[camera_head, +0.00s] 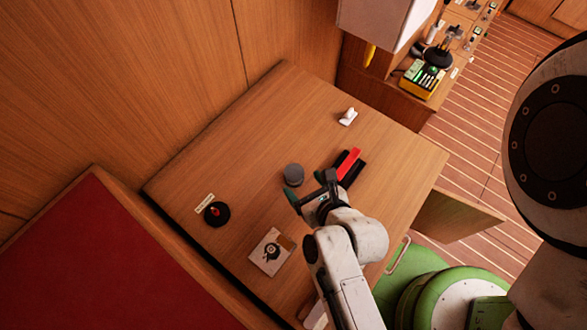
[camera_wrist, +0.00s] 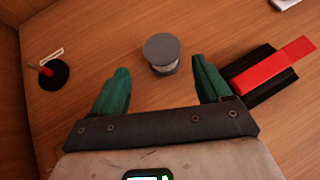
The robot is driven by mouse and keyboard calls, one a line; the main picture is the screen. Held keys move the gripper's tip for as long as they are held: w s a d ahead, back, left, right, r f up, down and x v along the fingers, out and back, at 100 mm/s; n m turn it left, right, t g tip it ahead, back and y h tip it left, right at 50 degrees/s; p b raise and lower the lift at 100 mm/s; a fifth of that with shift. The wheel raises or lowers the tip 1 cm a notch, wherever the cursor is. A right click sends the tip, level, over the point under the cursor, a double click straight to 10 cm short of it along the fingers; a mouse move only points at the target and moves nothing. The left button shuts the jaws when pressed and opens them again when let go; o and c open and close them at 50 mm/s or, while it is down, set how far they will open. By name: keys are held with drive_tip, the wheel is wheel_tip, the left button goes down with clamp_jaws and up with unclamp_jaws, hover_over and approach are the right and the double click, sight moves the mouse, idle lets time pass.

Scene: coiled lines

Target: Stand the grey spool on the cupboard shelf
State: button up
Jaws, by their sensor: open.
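The grey spool (camera_head: 294,174) stands upright on the wooden table. In the wrist view the spool (camera_wrist: 162,52) has a round grey top and a paler middle, and it lies just beyond the fingertips, between their lines. My gripper (camera_head: 309,187) is open and empty; its two green fingers also show in the wrist view (camera_wrist: 158,75), one on each side of the spool and apart from it. A cupboard (camera_head: 455,215) with an open door appears at the table's right side. Its shelf is not visible.
A black block with a red bar (camera_head: 349,163) lies close right of the spool. A black disc with a red knob (camera_head: 217,214), a square card (camera_head: 271,251) and a small white item (camera_head: 348,117) rest on the table (camera_head: 240,130). A red-topped surface (camera_head: 95,260) adjoins at left.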

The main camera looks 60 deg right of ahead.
sight(297, 176)
drive_tip(key=shift+x, duration=3.75)
drive_tip(key=shift+s+d, duration=0.1)
drive_tip(key=c, duration=1)
drive_tip(key=shift+c, duration=0.2)
drive_tip(key=shift+r, duration=0.1)
